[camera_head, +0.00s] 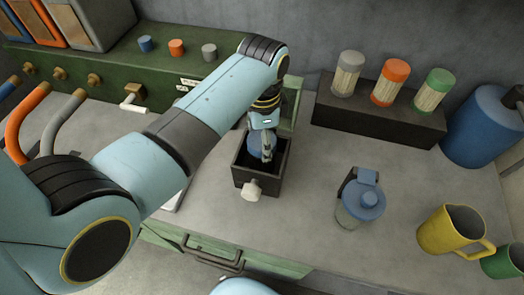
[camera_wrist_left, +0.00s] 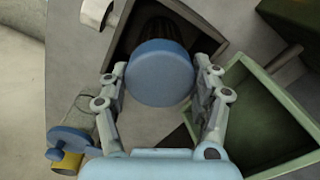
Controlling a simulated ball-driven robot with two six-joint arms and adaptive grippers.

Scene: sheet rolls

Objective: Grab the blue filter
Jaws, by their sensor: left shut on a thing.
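The blue filter shows in the left wrist view as a round blue cap (camera_wrist_left: 160,72), with a darker ribbed body partly visible behind it. My left gripper (camera_wrist_left: 160,88) has its two fingers on either side of the cap and is shut on it. In the head view, my left gripper (camera_head: 266,152) points down into a small dark open box (camera_head: 242,182), where a little of the blue cap shows beside the fingers. The filter's lower end is hidden. My right gripper is not in view.
A dark rack (camera_head: 370,120) at the back holds filters with grey, orange and green caps. A blue-lidded jar (camera_head: 360,205), a yellow mug (camera_head: 452,230) and a blue canister (camera_head: 480,127) stand to the right. The counter between box and jar is clear.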

